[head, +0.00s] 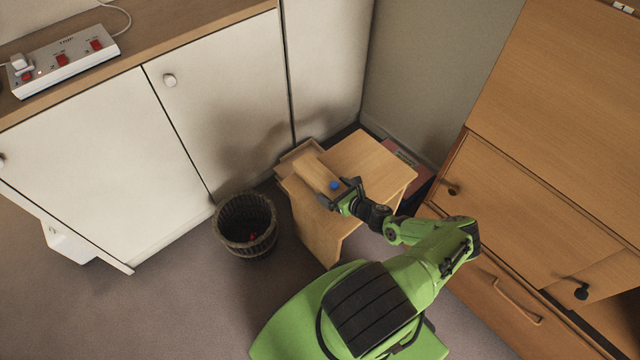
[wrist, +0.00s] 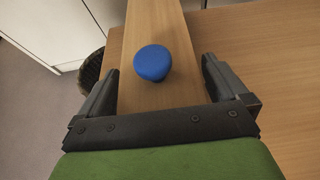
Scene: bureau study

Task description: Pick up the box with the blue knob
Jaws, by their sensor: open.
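The wooden box (head: 314,174) with the blue knob (head: 334,185) lies on top of a small wooden side table (head: 372,163). In the wrist view the box (wrist: 156,30) runs away from me as a long plank-like shape, with the blue knob (wrist: 153,63) on its near part. My gripper (head: 345,194) is at the box's near end. In the wrist view my gripper (wrist: 158,85) is open, one finger on each side of the box near the knob. I cannot tell whether the fingers touch the box. The near end of the box is hidden behind the gripper body.
A woven basket (head: 246,224) stands on the floor left of the table. White cupboards (head: 215,90) line the left and back. A wooden bureau with drawers (head: 530,210) stands at the right. A power strip (head: 68,60) lies on the cupboard top.

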